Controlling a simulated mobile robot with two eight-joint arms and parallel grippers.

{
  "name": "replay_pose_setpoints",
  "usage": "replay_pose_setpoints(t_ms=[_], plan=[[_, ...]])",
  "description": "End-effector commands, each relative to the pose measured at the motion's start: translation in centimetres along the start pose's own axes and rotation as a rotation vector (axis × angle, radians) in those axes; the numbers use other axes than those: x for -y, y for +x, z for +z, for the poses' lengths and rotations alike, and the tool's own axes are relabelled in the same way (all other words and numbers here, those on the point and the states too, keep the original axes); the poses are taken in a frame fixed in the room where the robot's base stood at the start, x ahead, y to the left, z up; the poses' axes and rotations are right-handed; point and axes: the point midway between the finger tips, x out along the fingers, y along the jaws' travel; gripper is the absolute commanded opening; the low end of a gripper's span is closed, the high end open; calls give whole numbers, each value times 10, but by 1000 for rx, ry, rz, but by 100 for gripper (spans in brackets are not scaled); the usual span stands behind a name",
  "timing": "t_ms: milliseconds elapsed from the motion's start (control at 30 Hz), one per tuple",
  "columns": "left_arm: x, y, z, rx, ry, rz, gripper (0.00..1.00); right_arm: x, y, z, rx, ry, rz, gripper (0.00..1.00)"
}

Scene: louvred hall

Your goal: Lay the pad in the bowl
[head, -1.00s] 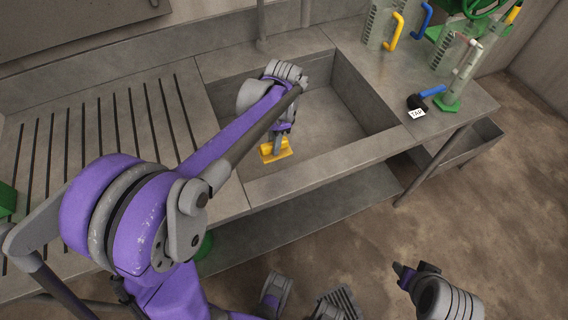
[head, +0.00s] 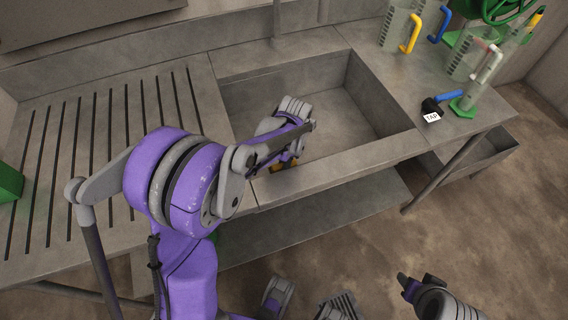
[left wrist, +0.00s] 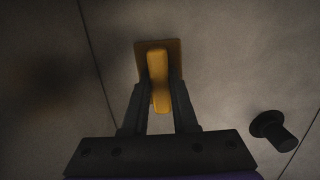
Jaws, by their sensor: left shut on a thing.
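The pad (left wrist: 158,75) is a yellow-orange block with a flat plate and a raised grip. My left gripper (left wrist: 156,98) is shut on that grip in the left wrist view. In the head view, the left gripper (head: 287,158) is over the front left part of the bowl, close to its front rim. The pad (head: 281,165) is mostly hidden there by my wrist. The bowl (head: 335,115) is a grey rectangular basin in the counter, with a bare floor. Whether the pad touches the floor cannot be told. My right arm is at the bottom right; its fingers are unclear.
A slatted drainboard (head: 60,170) lies left of the bowl. A dark knob (left wrist: 272,128) shows in the left wrist view.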

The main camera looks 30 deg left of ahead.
Motion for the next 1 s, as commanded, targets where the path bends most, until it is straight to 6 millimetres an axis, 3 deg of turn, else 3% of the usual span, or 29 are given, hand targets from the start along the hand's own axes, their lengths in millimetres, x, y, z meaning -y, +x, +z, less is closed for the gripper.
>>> replay_pose_setpoints(t_ms=[200,233,367,767,1000], plan=[[0,4,0,0,0,0,0,0,3,2,1,0,0,50],[0,3,0,0,0,0,32,0,3,2,1,0,0,50],[0,3,0,0,0,0,55,0,2,1,1,0,0,50],[0,-4,0,0,0,0,56,0,-2,-1,-1,0,0,50],[0,-47,0,0,1,0,56,0,-7,-4,-3,0,0,50]])
